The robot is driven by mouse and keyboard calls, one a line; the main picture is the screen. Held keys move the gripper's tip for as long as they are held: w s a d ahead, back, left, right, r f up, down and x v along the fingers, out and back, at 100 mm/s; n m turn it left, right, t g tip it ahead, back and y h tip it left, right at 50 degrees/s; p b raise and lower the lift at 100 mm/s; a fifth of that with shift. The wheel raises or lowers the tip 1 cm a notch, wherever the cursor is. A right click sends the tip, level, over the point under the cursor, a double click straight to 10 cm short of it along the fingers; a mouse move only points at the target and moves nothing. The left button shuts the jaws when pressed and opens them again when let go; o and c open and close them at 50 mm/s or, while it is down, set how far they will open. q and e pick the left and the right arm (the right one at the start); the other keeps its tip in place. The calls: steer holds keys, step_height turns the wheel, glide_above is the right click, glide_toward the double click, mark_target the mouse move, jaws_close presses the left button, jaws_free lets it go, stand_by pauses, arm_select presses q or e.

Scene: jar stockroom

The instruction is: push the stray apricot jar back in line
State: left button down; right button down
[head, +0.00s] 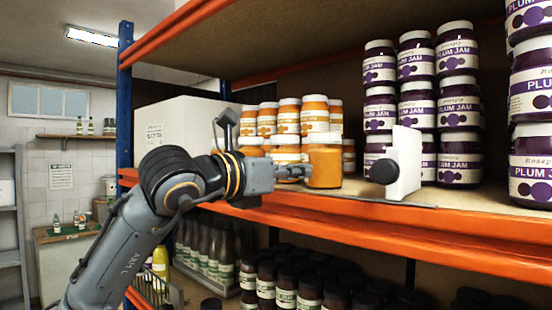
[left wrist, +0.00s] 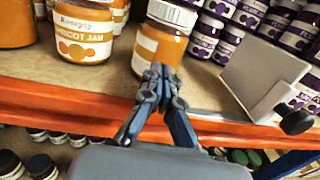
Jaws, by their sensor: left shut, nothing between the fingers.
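The stray apricot jar (head: 325,168), orange with a white lid, stands upright near the shelf's front edge, forward of the stacked apricot jars (head: 287,153). It also shows in the left wrist view (left wrist: 162,45), with its label turned partly away. My left gripper (head: 300,172) is shut and empty, its fingertips at the left side of this jar. In the left wrist view the fingertips (left wrist: 160,72) overlap the jar's lower part. I cannot tell whether they touch it. Another apricot jar (left wrist: 86,34) stands to the left there. My right gripper is not in view.
A white upright plate with a black knob (head: 405,165) stands on the shelf right of the stray jar. Stacked plum jam jars (head: 416,105) stand beyond it. A white box (head: 180,125) is behind at left. The orange shelf beam (head: 420,222) runs along the front, above bottles and dark jars.

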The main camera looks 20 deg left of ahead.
mark_target(311, 190)
arm_select(q)
steer(key=shift+w+d, duration=0.25)
steer(key=shift+w, duration=0.3)
steer(key=shift+w+d, duration=0.2)
steer(key=shift+w, duration=0.25)
steer(key=shift+x, duration=0.75)
steer(key=shift+s, duration=0.1)
